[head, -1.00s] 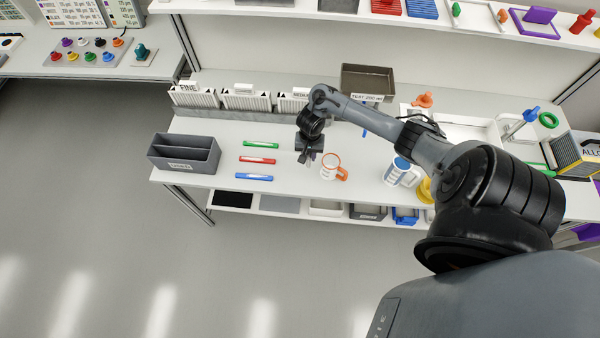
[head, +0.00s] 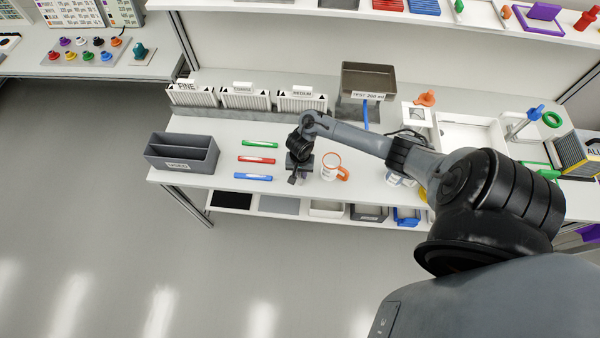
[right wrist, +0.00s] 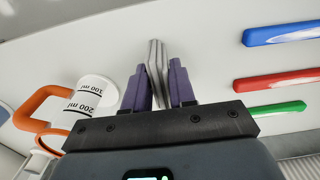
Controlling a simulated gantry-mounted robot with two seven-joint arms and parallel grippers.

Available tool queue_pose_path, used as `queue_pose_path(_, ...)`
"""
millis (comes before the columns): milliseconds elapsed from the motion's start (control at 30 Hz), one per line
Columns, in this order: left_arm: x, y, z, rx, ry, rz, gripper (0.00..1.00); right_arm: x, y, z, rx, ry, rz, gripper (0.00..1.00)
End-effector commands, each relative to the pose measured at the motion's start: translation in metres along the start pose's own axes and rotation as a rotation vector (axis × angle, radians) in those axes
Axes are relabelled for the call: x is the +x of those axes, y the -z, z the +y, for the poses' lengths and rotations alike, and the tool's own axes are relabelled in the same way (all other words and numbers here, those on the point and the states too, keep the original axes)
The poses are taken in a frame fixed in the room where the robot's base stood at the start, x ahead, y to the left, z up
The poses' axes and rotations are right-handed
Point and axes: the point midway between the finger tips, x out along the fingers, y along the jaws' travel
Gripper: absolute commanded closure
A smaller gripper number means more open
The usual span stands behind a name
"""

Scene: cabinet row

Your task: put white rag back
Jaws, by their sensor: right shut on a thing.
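My right gripper (head: 297,178) is over the front part of the white bench, between the markers and a white mug with an orange handle. In the right wrist view, its two purple fingers (right wrist: 157,85) are closed on a thin, pale, folded piece that looks like the white rag (right wrist: 157,62). The rag stands edge-on between the fingers and sticks out past their tips. In the head view the rag is too small to make out. Whether it touches the bench I cannot tell. My left gripper is not in view.
The mug (head: 328,174) stands just right of the gripper. Green (head: 259,142), red (head: 256,159) and blue (head: 253,176) markers lie to its left. A dark divided bin (head: 182,155) stands at the bench's left end. Labelled racks (head: 245,98) line the back.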

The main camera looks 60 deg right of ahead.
Motion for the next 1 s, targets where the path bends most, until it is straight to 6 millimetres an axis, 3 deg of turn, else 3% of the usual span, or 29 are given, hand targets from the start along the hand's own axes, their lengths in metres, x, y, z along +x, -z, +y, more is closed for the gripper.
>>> queue_pose_path(200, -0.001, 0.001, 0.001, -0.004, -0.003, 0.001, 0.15, 0.001, 0.000, 0.000, 0.001, 0.000, 0.000, 1.00)
queue_pose_path(233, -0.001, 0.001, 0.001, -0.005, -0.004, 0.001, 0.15, 0.001, 0.000, 0.000, 0.000, 0.000, 0.000, 0.72)
queue_pose_path(400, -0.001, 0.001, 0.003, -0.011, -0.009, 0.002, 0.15, 0.001, 0.000, 0.000, 0.000, 0.000, 0.000, 0.49)
queue_pose_path(767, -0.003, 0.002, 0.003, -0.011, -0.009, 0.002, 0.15, -0.004, 0.000, 0.000, 0.000, 0.001, 0.001, 0.49)
queue_pose_path(1000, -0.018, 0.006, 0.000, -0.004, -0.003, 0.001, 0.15, -0.038, 0.001, -0.001, -0.001, 0.002, 0.003, 0.49)
